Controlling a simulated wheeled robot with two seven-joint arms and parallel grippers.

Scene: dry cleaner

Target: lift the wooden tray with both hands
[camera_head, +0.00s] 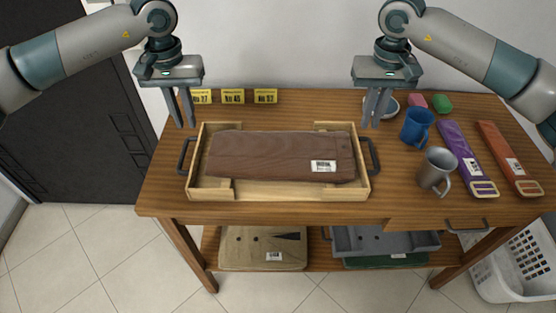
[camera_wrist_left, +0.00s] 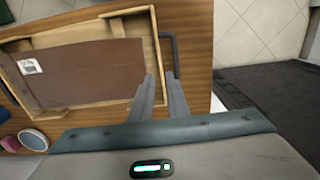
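The wooden tray (camera_head: 275,190) lies on the table, with a dark handle on its left end (camera_head: 185,156) and another on its right end (camera_head: 373,156). A folded brown item with a white barcode label (camera_head: 265,157) lies in it. My left gripper (camera_head: 184,124) is above the tray's left end, pointing down, its fingers a little apart and empty. In the left wrist view its fingers (camera_wrist_left: 158,98) appear near the tray's left handle (camera_wrist_left: 168,55). My right gripper (camera_head: 374,122) is above the tray's right end, fingers slightly apart and empty. Neither gripper visibly touches the tray.
On the table's right are a blue mug (camera_head: 416,127), a metal mug (camera_head: 435,171), a purple strap (camera_head: 463,153), an orange strap (camera_head: 506,155), and pink and green blocks (camera_head: 442,103). Yellow number tags (camera_head: 233,97) stand behind the tray. A white basket (camera_head: 520,258) stands on the floor at right.

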